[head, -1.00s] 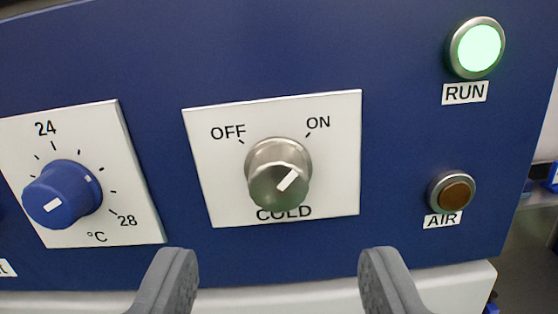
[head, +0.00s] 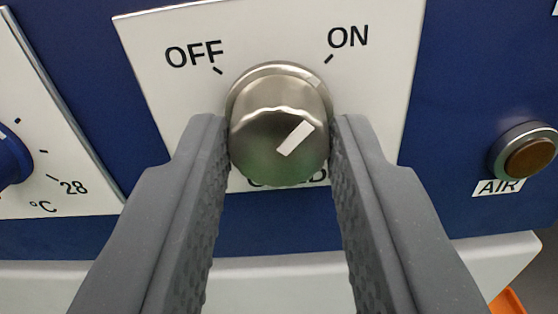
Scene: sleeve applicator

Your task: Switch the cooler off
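The cooler switch is a silver rotary knob (head: 278,100) on a white plate (head: 385,90) marked OFF at upper left and ON at upper right. Its white pointer mark slants up and to the right, toward the ON side. The COLD label below it is mostly hidden by the knob. My gripper (head: 280,135) has one grey finger on each side of the knob. Both fingertips appear to touch its sides, so it looks shut on the knob.
A blue temperature dial (head: 10,160) is partly in view at the left edge, on its own white plate. A brown AIR button (head: 530,157) sits to the right on the blue panel (head: 460,80). A pale ledge (head: 280,280) runs below the panel.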

